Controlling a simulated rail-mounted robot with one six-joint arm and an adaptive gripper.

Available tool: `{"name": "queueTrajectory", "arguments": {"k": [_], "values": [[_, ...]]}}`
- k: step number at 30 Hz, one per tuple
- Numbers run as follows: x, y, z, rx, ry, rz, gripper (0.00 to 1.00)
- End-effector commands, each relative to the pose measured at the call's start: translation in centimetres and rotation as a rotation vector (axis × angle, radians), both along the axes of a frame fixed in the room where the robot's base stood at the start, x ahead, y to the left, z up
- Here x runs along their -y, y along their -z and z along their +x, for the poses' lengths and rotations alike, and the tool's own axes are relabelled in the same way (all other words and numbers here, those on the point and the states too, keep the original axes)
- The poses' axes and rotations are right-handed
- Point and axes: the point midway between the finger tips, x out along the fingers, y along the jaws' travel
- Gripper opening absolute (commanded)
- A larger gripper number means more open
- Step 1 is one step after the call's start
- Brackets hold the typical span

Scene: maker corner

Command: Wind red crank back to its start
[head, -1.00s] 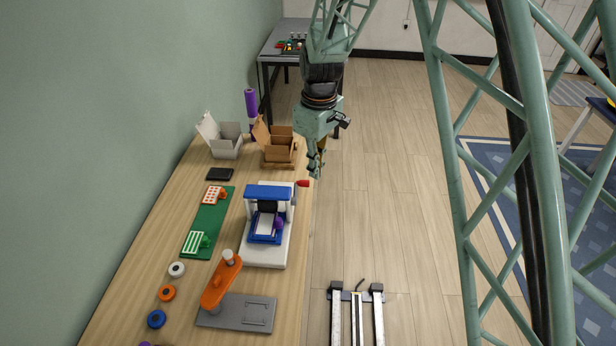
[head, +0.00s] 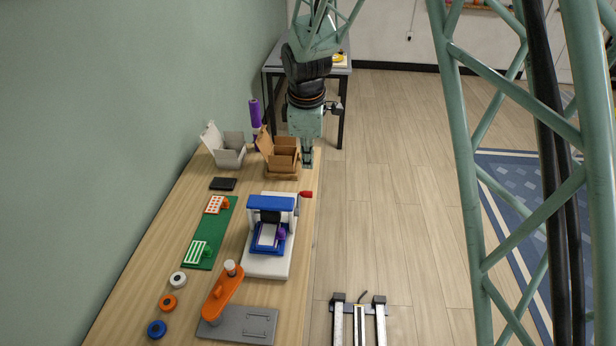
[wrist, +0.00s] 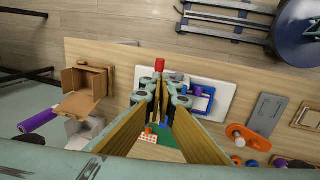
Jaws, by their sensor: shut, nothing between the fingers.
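The red crank handle (head: 305,194) sticks out from the right rear of a blue and white machine (head: 271,202), near the table's right edge. A small purple part shows at the machine's front. My gripper (head: 307,163) is above and behind the crank in the head view, pointing down, apart from it. In the wrist view the red crank handle (wrist: 160,65) shows just beyond my fingertips (wrist: 161,84), with the machine's white base (wrist: 227,100) to their right. The fingers are shut and hold nothing. They hide part of the machine in the wrist view.
Behind the machine stand an open brown box (head: 285,160) and a white box (head: 229,157). A green board (head: 207,236) lies to its left, and an orange lever tool (head: 222,292) on a grey plate is in front.

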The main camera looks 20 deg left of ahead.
Motion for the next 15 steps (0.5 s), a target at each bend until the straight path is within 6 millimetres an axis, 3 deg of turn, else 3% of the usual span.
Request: {"name": "queueTrajectory", "arguments": {"k": [15], "values": [[-0.2, 4.1, 0.8, -0.002, 0.000, -0.001, 0.00]]}}
